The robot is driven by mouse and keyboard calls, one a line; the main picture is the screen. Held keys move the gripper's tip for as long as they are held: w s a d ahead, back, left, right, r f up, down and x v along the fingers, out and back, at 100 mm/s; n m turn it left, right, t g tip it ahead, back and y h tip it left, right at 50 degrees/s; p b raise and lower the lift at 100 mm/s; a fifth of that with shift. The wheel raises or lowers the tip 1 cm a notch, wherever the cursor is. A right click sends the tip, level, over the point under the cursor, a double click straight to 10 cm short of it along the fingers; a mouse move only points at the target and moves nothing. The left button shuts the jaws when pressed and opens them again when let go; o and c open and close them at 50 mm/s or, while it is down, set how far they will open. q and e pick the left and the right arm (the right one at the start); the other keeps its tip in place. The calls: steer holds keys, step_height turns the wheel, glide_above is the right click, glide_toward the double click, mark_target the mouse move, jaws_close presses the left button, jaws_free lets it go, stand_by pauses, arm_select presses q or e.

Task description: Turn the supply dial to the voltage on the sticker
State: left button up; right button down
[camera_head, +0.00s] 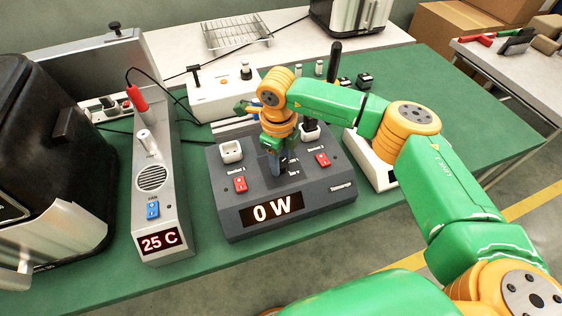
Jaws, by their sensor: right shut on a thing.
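A dark grey supply box (225,205) stands on the green table. Its lit display (272,210) reads "0 W". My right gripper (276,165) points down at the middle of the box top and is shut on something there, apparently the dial. The fingers hide the dial, so I cannot tell its setting. Small white markings (293,165) sit just right of the fingers, too small to read. I cannot make out a voltage sticker. My left gripper is not in view.
Red switches (241,184) and white sockets flank the gripper. A grey heater unit (151,205) showing "25 C" stands left, beside a black appliance (60,150). A white box (222,92) stands behind. Green table is bare at far right.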

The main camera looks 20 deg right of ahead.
steer(key=shift+m, duration=0.7)
steer(key=shift+b, duration=0.3)
steer(key=shift+r, duration=0.1)
steer(key=shift+c, duration=1.9)
jaws_free()
steer(key=r+b, duration=0.2)
steer(key=r, duration=0.4)
steer(key=shift+a+r, duration=0.2)
steer(key=shift+s+r, duration=0.1)
steer(key=shift+r, duration=0.2)
